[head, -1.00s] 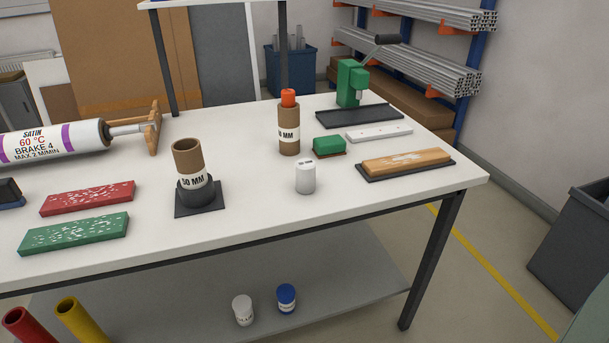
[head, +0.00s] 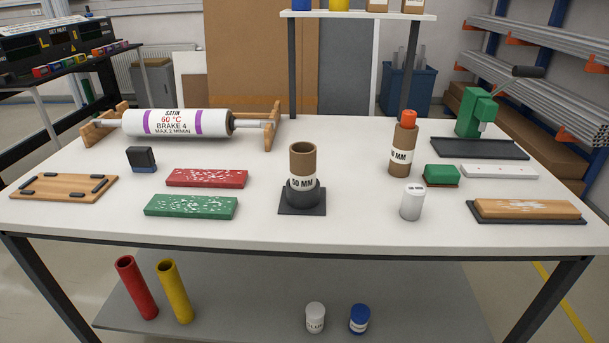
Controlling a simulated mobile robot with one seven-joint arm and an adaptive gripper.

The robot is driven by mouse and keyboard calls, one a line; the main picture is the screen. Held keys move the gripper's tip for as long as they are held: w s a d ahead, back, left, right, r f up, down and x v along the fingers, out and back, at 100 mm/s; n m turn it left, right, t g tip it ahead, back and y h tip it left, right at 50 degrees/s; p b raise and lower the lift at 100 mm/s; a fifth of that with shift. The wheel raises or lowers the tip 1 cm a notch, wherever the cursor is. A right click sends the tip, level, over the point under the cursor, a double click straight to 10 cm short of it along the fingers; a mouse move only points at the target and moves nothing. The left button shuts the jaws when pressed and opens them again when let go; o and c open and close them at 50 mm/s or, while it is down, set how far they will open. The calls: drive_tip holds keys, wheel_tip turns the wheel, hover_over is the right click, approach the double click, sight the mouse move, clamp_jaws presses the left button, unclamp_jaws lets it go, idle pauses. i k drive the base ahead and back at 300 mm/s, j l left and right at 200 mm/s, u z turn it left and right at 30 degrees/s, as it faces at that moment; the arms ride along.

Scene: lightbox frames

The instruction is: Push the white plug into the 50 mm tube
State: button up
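A brown cardboard tube (head: 303,160) with a white "50 MM" label stands upright in a black holder (head: 289,207) near the middle of the table. Its top is open and looks empty. A white plug (head: 411,203) with small print on its top edge stands upright on the table to the right of that tube, apart from it. A second brown tube (head: 401,170) with a partly hidden "MM" label stands behind the plug, with an orange-red plug (head: 407,121) in its top. My gripper is not in view.
Red (head: 206,178) and green (head: 191,206) speckled boards lie left of the holder. A labelled roller (head: 190,122) rests on a wooden stand behind them. A green press (head: 480,113), green block (head: 441,175) and wooden block (head: 525,209) are at right. White (head: 315,318) and blue (head: 359,319) jars stand on the lower shelf.

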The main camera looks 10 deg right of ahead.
sight(303, 155)
drive_tip(key=l+z, duration=0.2)
drive_tip(key=z, duration=0.15)
drive_tip(key=l+z, duration=0.35)
drive_tip(key=i+z, duration=0.1)
drive_tip(key=z, duration=0.25)
drive_tip(key=i, duration=0.5)
